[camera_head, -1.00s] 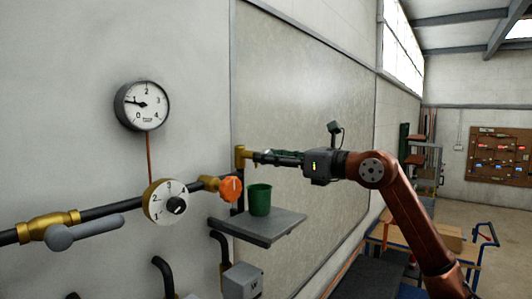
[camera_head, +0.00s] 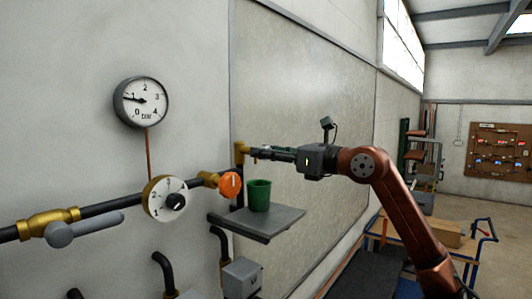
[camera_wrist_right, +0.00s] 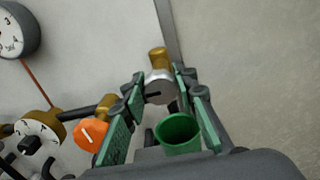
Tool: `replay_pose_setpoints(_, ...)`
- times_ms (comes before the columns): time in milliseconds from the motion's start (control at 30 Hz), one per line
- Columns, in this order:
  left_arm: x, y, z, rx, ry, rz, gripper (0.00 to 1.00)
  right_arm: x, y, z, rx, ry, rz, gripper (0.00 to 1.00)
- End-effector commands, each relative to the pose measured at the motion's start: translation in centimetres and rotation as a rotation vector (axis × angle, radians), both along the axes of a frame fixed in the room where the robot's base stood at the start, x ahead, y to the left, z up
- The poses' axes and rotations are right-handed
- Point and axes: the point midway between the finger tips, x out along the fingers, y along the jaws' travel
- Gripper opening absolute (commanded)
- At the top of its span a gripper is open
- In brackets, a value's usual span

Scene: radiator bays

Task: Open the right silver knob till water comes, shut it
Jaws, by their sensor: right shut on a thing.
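The silver knob (camera_wrist_right: 160,90) is round with a dark slot and sits on a brass fitting (camera_wrist_right: 158,60). In the right wrist view it lies between the green pads of my right gripper (camera_wrist_right: 160,80), which is shut on it. In the head view my right gripper (camera_head: 257,153) reaches in from the right to the brass fitting (camera_head: 241,148) and hides the knob. A green cup (camera_head: 259,196) stands upright on a grey shelf (camera_head: 285,217) below; it also shows in the right wrist view (camera_wrist_right: 178,135). I see no water stream. My left gripper is not in view.
An orange knob (camera_head: 230,186) is close left of the cup. Further left are a numbered dial (camera_head: 160,208), a grey lever (camera_head: 85,230) and a pressure gauge (camera_head: 140,101) near 1. A large panel (camera_head: 310,110) stands behind my right arm.

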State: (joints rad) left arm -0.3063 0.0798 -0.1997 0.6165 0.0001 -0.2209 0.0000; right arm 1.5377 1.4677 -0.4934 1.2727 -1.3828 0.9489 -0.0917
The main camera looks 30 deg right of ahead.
Motion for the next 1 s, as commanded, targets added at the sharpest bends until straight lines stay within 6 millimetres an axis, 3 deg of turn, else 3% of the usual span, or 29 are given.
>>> replay_pose_setpoints(467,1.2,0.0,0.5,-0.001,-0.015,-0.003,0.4,0.1,-0.1,0.1,0.073,0.028,-0.002,0.02)
replay_pose_setpoints(1000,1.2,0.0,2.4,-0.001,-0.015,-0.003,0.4,0.1,-0.3,0.2,0.498,0.202,-0.001,0.02)
